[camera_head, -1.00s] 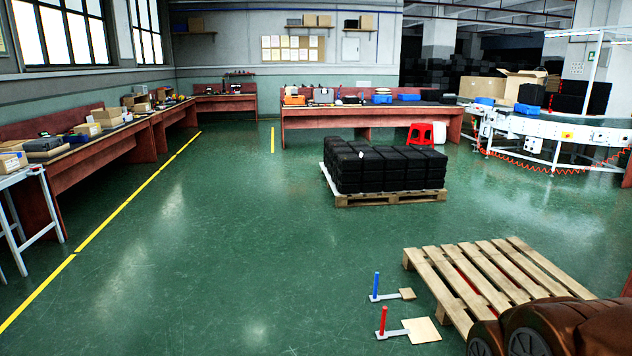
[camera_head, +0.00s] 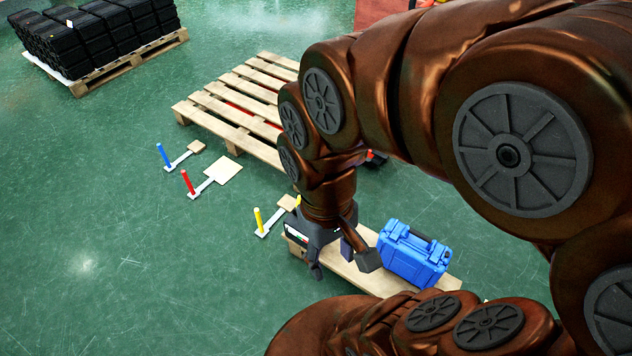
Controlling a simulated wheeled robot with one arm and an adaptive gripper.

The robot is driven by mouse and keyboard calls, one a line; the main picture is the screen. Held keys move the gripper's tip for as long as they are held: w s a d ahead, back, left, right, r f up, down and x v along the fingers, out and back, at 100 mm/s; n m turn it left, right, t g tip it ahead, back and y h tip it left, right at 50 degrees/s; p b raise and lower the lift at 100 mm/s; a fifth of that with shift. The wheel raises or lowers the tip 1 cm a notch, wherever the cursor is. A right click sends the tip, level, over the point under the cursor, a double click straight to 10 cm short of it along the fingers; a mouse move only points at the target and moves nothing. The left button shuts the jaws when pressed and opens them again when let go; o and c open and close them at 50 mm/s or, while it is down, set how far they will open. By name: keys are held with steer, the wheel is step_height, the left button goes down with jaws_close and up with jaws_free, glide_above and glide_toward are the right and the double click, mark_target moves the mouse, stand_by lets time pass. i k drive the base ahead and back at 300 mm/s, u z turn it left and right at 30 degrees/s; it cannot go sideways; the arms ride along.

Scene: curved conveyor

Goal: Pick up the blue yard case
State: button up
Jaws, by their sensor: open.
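The blue yard case (camera_head: 412,257) has a dark handle on its top edge. It rests on a light wooden board or pallet (camera_head: 365,281) at the lower middle right. My gripper (camera_head: 340,270) points down just left of the case, above the same board. Its dark fingers are spread apart and nothing shows between them. One finger is close to the case's left side; I cannot tell if they touch. My brown arm covers much of the right side and hides part of the board's front.
A wooden pallet (camera_head: 235,108) lies behind the gripper. A loaded pallet of black cases (camera_head: 100,40) is at the upper left. Green floor on the left is clear.

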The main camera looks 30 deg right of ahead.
mark_target(412, 252)
steer(key=z, duration=3.9)
steer(key=k, duration=0.5)
steer(key=u, duration=0.35)
